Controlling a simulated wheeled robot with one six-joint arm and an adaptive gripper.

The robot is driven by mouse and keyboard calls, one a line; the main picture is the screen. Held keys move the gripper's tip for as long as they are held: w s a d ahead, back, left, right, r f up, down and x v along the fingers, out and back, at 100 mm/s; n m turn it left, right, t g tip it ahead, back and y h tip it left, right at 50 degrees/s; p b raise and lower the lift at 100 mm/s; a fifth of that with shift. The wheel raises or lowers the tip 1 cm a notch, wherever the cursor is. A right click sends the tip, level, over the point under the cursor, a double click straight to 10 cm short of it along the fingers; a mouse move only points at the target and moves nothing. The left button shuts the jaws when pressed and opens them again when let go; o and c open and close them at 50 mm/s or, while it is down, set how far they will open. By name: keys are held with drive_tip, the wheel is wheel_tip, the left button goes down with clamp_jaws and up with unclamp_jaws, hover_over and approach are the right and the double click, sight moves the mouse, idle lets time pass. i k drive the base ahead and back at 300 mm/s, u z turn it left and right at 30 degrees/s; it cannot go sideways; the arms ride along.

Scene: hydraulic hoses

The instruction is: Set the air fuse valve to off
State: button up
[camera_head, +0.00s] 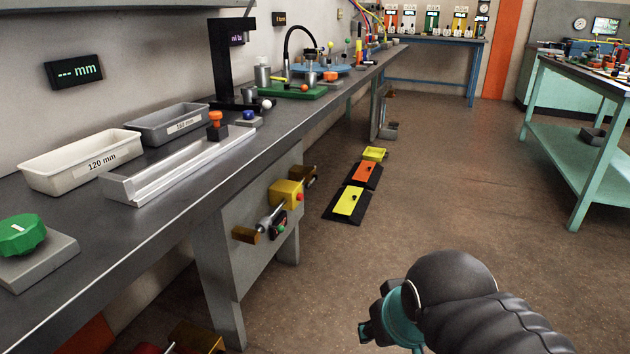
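No part in view is labelled as the air fuse valve, so I cannot tell for certain which one it is. A yellow block (286,194) with brass ends and a silver stem is mounted on the grey panel below the bench. A small dark fitting with red and green parts (278,224) sits beside it. A green round knob (22,235) with a white mark sits on a grey block at the bench's left end. My gripper (368,325) is at the bottom, right of the bench and apart from everything. It is partly hidden by my arm, and its fingers are unclear.
The dark bench (165,222) runs along the left, with a white 120 mm tray (75,180), a grey tray (165,125) and a metal rail (180,165). Yellow and orange floor plates (348,200) lie beside it. A green table (570,140) stands right. The floor between is clear.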

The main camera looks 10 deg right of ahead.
sight(308, 186)
drive_tip(key=z, duration=0.4)
drive_tip(key=k, duration=1.05)
drive_tip(key=u, duration=0.6)
drive_tip(key=i, duration=1.45)
drive_tip(key=z, duration=0.45)
